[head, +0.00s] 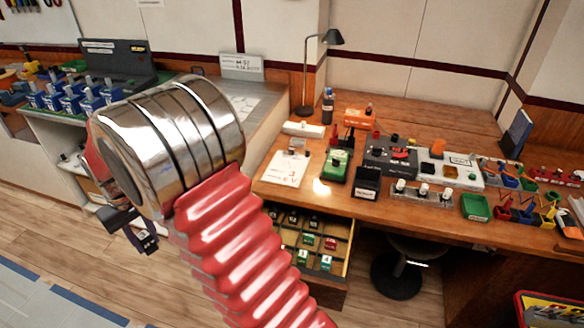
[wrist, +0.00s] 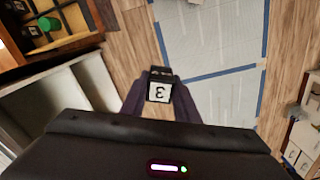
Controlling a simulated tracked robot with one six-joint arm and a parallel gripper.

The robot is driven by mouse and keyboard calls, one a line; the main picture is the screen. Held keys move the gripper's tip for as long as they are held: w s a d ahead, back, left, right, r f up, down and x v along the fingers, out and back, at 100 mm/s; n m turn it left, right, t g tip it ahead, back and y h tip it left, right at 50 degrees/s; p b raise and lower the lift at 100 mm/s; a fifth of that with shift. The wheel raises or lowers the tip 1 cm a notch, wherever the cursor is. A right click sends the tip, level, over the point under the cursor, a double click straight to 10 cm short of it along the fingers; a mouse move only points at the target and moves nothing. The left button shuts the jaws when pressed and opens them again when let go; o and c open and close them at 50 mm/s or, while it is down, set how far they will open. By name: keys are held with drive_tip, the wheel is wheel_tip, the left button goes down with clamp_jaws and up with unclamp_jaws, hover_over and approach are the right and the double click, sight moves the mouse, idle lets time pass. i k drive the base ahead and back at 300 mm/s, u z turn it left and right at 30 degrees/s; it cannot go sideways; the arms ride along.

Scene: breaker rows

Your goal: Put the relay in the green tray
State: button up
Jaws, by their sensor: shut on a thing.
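My gripper (wrist: 159,88) is shut on a small black block with a white numbered label, the relay (wrist: 159,92), in the middle of the wrist view. It is held in the air above the floor. In the head view my gripper (head: 146,236) is at the lower left, partly behind my arm, and the relay is hard to make out there. The green tray (head: 475,207) is a small, shallow tray on the wooden workbench at the right, far from my gripper. It looks empty.
An open drawer (head: 347,245) below the workbench (head: 400,215) holds several small black, green and red blocks in compartments. A row of white-topped parts (head: 422,192) stands left of the tray, with colored bins (head: 520,212) to its right. A dark stool (head: 398,272) stands below.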

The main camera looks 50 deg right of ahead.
sight(473, 209)
drive_tip(key=z, duration=0.05)
drive_tip(key=k, duration=1.75)
drive_tip(key=z, duration=1.2)
drive_tip(key=i, duration=1.1)
